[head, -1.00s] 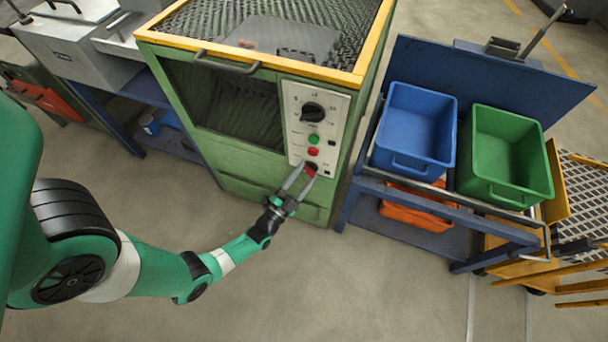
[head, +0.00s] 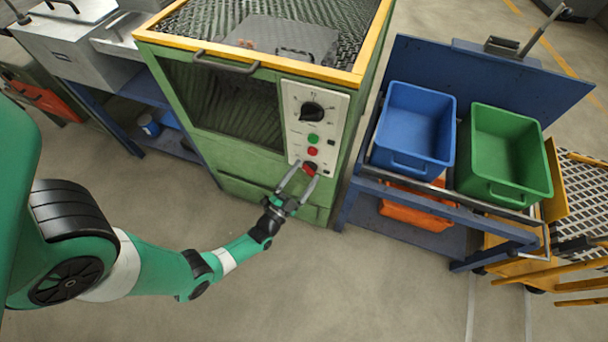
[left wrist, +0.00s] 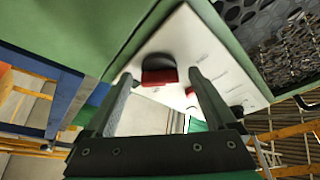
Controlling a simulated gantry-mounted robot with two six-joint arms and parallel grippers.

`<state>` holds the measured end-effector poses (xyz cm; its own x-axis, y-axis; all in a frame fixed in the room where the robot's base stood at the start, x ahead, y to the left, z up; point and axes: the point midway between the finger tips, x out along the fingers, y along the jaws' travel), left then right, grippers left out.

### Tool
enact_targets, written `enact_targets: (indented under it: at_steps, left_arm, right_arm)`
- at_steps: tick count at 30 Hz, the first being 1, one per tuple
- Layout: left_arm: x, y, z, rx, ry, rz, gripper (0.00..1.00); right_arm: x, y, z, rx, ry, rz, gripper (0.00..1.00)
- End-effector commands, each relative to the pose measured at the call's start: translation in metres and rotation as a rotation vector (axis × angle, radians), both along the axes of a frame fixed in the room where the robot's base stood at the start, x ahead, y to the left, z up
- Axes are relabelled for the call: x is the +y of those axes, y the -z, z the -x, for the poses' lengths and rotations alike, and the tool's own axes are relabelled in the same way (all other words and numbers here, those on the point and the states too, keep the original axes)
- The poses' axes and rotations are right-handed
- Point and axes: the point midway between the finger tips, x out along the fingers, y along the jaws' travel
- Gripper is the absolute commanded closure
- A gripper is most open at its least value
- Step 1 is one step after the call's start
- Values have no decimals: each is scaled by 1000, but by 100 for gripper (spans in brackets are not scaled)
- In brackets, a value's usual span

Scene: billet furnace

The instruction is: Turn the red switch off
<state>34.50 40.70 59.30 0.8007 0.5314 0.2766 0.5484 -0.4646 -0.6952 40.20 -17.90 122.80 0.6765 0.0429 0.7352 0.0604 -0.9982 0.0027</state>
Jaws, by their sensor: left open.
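The red switch (head: 310,168) is a red and black rotary knob at the bottom of the white control panel (head: 322,103) on the green furnace (head: 240,163). In the left wrist view the red switch (left wrist: 159,74) shows its red bar lying roughly level across the picture. My left gripper (head: 306,171) is open in front of the panel, its fingertips on either side of the switch. In the left wrist view the fingers (left wrist: 161,76) stand apart from the knob, with a gap on both sides. I cannot tell how deep they reach. My right gripper is not in view.
Above the switch are a red button (head: 312,152), a green button (head: 313,139) and a large black dial (head: 312,112). A blue bin (head: 415,125) and a green bin (head: 505,155) stand on a cart to the right. The floor before the furnace is clear.

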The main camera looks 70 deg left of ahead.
Motion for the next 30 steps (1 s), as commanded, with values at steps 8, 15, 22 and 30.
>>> enact_targets:
  at_steps: [8,15,22,30]
  left_arm:
    - [-9,5,13,5,1,2,10]
    - [-39,21,57,6,3,3,10]
    - [-60,31,88,1,3,1,10]
    - [-62,32,93,0,-1,1,10]
  right_arm:
    - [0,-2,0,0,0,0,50]
    - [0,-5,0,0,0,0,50]
    - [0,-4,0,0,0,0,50]
    - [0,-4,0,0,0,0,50]
